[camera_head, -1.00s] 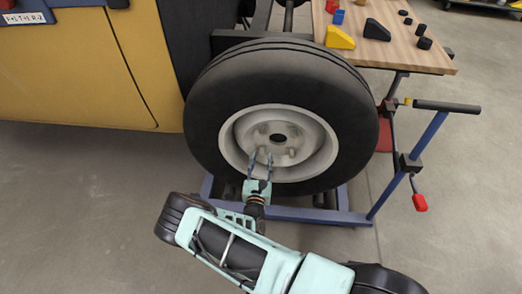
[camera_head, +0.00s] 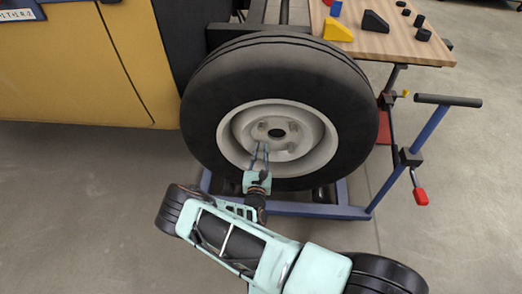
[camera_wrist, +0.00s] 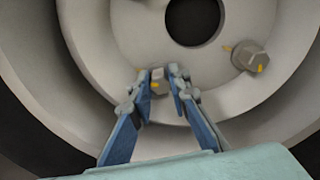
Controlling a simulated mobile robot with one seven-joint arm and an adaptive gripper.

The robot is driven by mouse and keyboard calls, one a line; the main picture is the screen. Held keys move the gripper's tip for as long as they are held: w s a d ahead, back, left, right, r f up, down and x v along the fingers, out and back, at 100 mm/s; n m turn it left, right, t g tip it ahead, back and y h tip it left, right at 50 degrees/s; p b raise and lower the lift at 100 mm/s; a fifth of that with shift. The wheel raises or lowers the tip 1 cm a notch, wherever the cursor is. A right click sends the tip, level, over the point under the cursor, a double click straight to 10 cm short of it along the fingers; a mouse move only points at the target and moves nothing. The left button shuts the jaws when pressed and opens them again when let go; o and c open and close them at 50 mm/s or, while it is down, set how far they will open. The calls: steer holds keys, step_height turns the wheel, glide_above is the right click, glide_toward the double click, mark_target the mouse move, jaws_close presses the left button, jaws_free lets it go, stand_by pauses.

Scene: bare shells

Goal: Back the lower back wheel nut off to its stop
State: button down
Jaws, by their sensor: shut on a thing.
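The wheel (camera_head: 207,110) has a black tyre and a pale grey steel rim with a dark hub hole. My gripper (camera_head: 261,147) reaches up from below to the lower left of the hub hole. In the wrist view my gripper (camera_wrist: 158,76) has its two blue fingers on either side of a grey hex nut (camera_wrist: 159,87) and is shut on it. This nut has yellow marking and is partly hidden by the fingertips. Another nut (camera_wrist: 250,57) with yellow marks sits to its right, clear of the fingers. How far the held nut is backed off cannot be told.
A blue wheel stand (camera_head: 330,211) with a black-handled lever (camera_head: 447,101) and red grip (camera_head: 420,196) stands under and right of the wheel. A wooden table (camera_head: 395,48) with blocks is at upper right. A yellow vehicle body (camera_head: 75,75) is at left. Floor is open.

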steer(key=shift+n, duration=0.4)
steer(key=n, duration=0.5)
steer(key=shift+a+n, duration=0.1)
steer(key=shift+n, duration=0.2)
steer(key=n, duration=0.7)
steer(key=shift+f, duration=0.15)
steer(key=n+b, duration=0.1)
steer(key=n, duration=0.4)
steer(key=shift+n, duration=0.3)
steer(key=n+b, duration=0.1)
steer(key=n, duration=0.4)
steer(key=shift+n, duration=0.3)
steer(key=c, duration=1.8)
jaws_free()
